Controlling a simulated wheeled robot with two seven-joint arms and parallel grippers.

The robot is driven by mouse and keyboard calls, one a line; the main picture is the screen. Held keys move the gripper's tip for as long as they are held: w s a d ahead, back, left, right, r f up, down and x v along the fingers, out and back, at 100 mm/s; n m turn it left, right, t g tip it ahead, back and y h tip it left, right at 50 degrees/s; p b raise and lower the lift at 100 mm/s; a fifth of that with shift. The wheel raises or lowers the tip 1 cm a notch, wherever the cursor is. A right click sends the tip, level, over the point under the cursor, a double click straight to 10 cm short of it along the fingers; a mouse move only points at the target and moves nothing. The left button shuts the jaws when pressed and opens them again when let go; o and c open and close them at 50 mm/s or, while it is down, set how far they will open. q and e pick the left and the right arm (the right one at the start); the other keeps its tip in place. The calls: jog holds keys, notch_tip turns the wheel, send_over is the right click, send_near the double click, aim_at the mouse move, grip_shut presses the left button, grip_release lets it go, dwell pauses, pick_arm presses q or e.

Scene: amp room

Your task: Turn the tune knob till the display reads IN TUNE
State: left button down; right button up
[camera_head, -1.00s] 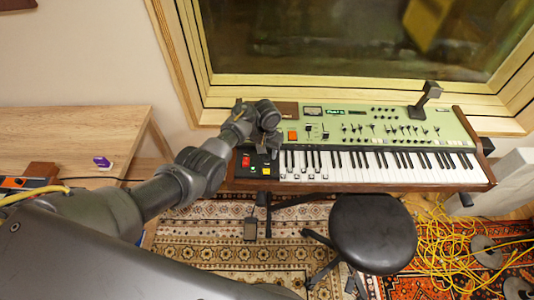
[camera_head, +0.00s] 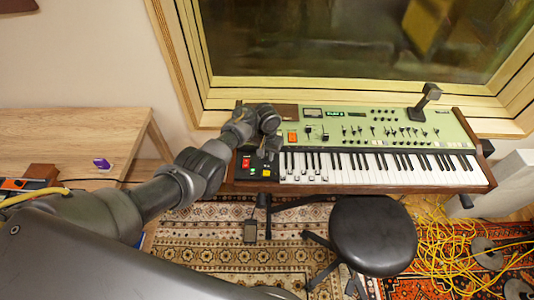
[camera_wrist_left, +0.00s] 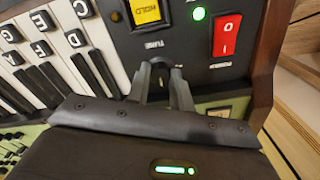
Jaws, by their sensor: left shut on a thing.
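The synthesizer (camera_head: 430,115) has a pale green panel and a keyboard below the window. Its small display (camera_head: 335,114) shows green text that seems to read FLAT and a digit; it is too small to be sure. My left gripper (camera_head: 266,151) reaches down to the black control block at the left end of the keys. In the left wrist view, the left gripper's fingers (camera_wrist_left: 166,84) are shut on the tune knob, just below the TUNE label (camera_wrist_left: 154,45). The knob is mostly hidden between the fingers. My right gripper is not in view.
A red power switch (camera_wrist_left: 226,36) and a yellow hold button (camera_wrist_left: 146,11) sit close to the fingers. A black stool (camera_head: 373,232) stands in front of the synthesizer. Yellow cables (camera_head: 440,245) lie on the rug at right. A wooden table (camera_head: 75,135) is at left.

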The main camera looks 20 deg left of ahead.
aim_at(267, 156)
pick_arm(q)
jog(key=m+p, duration=0.1)
jog(key=m, duration=0.2)
jog(key=shift+m, duration=1.4)
jog(key=c, duration=1.2)
grip_release()
jog(key=shift+c, duration=0.2)
notch_tip(267, 156, up, 11)
jog(key=p, duration=0.4)
jog(key=shift+f, duration=0.15)
